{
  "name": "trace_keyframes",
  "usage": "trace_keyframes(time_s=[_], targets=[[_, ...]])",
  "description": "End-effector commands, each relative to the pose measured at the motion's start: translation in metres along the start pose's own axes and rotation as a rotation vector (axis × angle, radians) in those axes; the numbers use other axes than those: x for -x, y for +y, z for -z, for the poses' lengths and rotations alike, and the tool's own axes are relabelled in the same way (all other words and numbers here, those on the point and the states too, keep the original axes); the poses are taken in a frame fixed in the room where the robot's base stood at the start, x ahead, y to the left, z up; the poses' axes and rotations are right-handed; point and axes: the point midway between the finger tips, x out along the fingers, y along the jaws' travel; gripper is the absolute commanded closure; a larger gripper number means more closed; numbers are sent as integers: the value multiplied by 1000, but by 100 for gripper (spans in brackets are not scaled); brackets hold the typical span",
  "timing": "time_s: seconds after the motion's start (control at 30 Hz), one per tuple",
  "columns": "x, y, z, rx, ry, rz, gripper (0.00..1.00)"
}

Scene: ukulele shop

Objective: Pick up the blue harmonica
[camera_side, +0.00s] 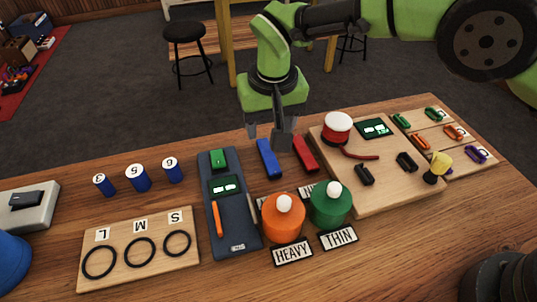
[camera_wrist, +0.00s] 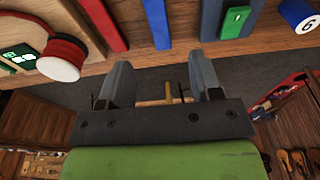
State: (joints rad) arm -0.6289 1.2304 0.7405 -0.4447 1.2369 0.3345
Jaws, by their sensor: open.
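The blue harmonica (camera_side: 268,158) lies on the wooden table beside a red harmonica (camera_side: 305,153), to its left. In the wrist view the blue harmonica (camera_wrist: 157,22) is at the top, beyond my fingertips, with the red one (camera_wrist: 103,24) to its left. My gripper (camera_side: 268,135) is open and empty, with its fingers pointing down at the far side of the blue harmonica. In the wrist view my gripper (camera_wrist: 160,75) has its two grey fingers spread apart. The fingers do not touch the harmonica in that view.
A dark blue tray (camera_side: 236,238) with a green block stands left of the harmonica. Orange (camera_side: 284,222) and green (camera_side: 330,208) weights stand in front. A wooden board (camera_side: 395,197) with a red-and-white drum (camera_side: 337,128) is to the right.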

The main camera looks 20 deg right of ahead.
Motion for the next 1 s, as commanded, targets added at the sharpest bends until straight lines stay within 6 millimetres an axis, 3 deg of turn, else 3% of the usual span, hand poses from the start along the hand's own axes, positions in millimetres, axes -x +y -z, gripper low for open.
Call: trace_keyframes(time_s=[0.1,0.37,0.6,1.0], targets=[[-21,1,-1,0,-3,-2,42],[-42,1,0,-1,0,1,42],[-75,2,-1,-1,0,1,42],[-92,3,-2,-1,0,2,42]])
